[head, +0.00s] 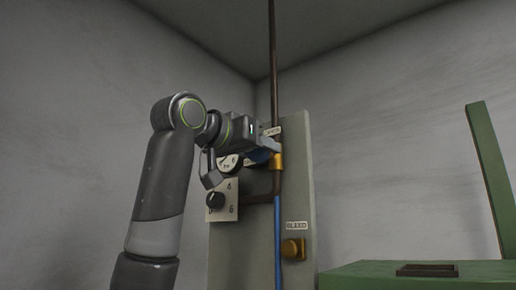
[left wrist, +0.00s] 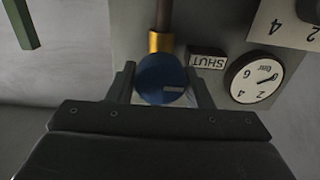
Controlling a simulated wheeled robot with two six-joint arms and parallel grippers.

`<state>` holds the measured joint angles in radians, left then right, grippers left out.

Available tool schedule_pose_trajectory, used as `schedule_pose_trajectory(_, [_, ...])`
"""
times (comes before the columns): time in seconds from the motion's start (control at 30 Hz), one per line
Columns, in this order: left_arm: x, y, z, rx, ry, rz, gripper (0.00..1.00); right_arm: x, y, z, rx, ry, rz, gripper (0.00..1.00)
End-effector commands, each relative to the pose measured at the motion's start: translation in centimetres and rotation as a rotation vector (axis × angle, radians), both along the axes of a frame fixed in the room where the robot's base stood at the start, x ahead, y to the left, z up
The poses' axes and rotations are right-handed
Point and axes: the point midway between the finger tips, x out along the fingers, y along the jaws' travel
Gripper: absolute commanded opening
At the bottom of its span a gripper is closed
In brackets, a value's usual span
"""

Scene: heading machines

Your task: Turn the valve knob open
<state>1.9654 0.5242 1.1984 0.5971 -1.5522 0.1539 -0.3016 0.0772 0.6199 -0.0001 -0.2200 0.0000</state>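The valve has a round blue knob (left wrist: 160,76) with a small pale mark and a brass collar (left wrist: 160,42), seen in the left wrist view. In the head view the brass valve body (head: 278,161) sits on the pipe, with the knob mostly behind my gripper. My left gripper (head: 268,149) is at the valve. In the left wrist view its two fingers (left wrist: 161,84) stand on either side of the knob, close to its edges. Whether they press on it is unclear. A SHUT label (left wrist: 208,62) lies beside the collar, upside down. My right gripper is not in view.
A grey panel (head: 297,205) carries a gauge (left wrist: 256,78), a black dial (head: 215,200) and a brass knob (head: 292,248) under a BLEED label. A small label (head: 272,131) sits above the valve. A green machine (head: 345,274) stands at lower right.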

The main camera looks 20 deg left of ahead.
Motion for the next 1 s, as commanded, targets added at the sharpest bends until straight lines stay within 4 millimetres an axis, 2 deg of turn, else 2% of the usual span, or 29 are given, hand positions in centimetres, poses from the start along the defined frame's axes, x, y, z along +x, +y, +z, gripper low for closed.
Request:
schedule_pose_trajectory(0.03, [0.0, 0.0, 0.0, 0.0, 0.0, 0.0, 0.39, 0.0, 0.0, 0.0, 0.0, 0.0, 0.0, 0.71])
schedule_pose_trajectory(0.17, [0.0, 0.0, 0.0, 0.0, 0.0, 0.0, 0.22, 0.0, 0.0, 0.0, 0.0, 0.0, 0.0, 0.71])
schedule_pose_trajectory(0.2, [0.0, 0.0, 0.0, 0.0, 0.0, 0.0, 0.21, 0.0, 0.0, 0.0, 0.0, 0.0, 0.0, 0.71])
schedule_pose_trajectory(0.57, [0.0, 0.0, 0.1, 0.068, -0.026, 0.0, 0.21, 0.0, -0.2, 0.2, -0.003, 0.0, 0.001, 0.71])
schedule_pose_trajectory(1.0, [-0.1, -0.2, 0.1, 0.405, -0.147, 0.001, 0.21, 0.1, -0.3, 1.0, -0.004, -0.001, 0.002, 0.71])
